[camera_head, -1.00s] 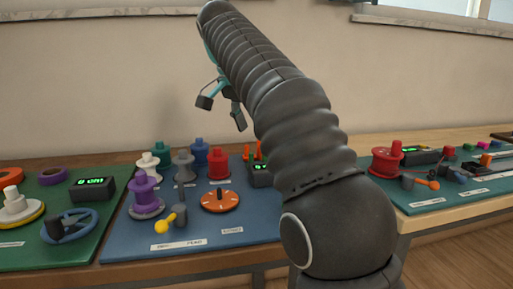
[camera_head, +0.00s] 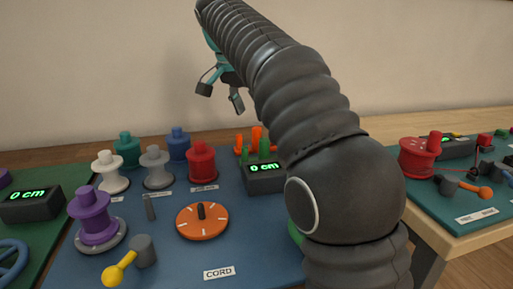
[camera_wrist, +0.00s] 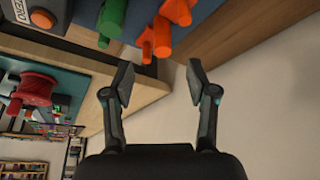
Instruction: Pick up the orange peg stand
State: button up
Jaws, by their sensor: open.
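The orange peg stand (camera_head: 257,137) is at the back of the blue board, with upright orange pegs, partly hidden by green pegs and a display box in front. In the wrist view its orange pegs (camera_wrist: 162,36) show at the top, beside a green peg (camera_wrist: 112,18); its base is hard to make out. My gripper (camera_head: 220,95) is in the air above the back of the board, up and left of the stand in the head view. In the wrist view my gripper (camera_wrist: 156,85) is open and empty, its fingers apart below the pegs.
A display box (camera_head: 264,177) stands just in front of the stand. Red (camera_head: 201,161), blue (camera_head: 178,146) and other spools stand to its left. An orange dial (camera_head: 202,220) lies in front. The wall is close behind the table.

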aim_at(255, 128)
jog(key=b+x, duration=0.1)
jog(key=x, duration=0.7)
jog(key=shift+w+a+b, duration=0.1)
jog(key=shift+w+b, duration=0.1)
jog(key=shift+b, duration=0.1)
grip_shut()
